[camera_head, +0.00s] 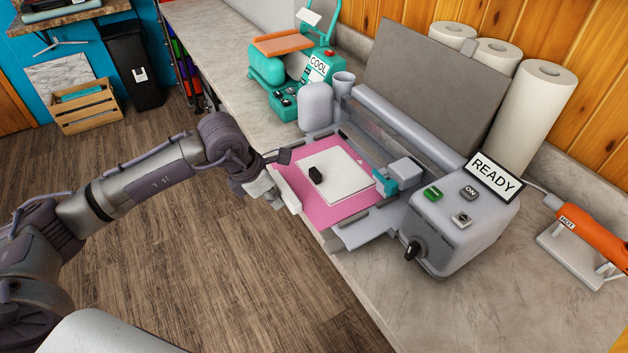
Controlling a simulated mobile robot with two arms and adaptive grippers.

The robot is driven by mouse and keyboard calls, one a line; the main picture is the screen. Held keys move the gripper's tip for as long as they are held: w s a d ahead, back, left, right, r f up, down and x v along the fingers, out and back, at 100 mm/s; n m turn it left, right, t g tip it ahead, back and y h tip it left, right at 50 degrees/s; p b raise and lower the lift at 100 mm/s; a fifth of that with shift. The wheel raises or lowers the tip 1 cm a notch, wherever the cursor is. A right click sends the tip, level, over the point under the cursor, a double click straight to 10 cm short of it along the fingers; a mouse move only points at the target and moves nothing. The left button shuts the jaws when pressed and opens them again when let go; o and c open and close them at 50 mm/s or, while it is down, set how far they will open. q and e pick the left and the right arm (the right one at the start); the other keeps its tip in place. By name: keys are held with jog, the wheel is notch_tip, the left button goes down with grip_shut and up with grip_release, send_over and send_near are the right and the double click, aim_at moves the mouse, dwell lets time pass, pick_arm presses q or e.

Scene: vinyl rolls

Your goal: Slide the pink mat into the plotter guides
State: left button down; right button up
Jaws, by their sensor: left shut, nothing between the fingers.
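The pink mat (349,209) lies flat in the bed of the grey plotter (455,228), its back part under the plotter's bar. The guides are partly hidden by the mat and gripper. My right gripper is not in view.
A READY sign (494,171) stands on the plotter. A teal heat press (284,82) marked COOL is at the back left, and an orange tool (588,232) marked HOT at the right. Several white rolls (536,100) stand by the wall. Counter front right is clear.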

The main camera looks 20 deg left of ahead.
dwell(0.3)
pick_arm(q)
jog(key=s+a+b, duration=0.1)
jog(key=s+a, duration=0.1)
jog(key=s, duration=0.1)
jog(key=shift+a, duration=0.2)
dwell(0.4)
jog(key=shift+r, duration=0.1)
notch_tip(320, 180, up, 5)
jog(key=s+a+p, duration=0.1)
jog(key=s+a, duration=0.1)
jog(key=s, duration=0.1)
jog(key=shift+a, duration=0.3)
dwell(0.3)
dwell(0.4)
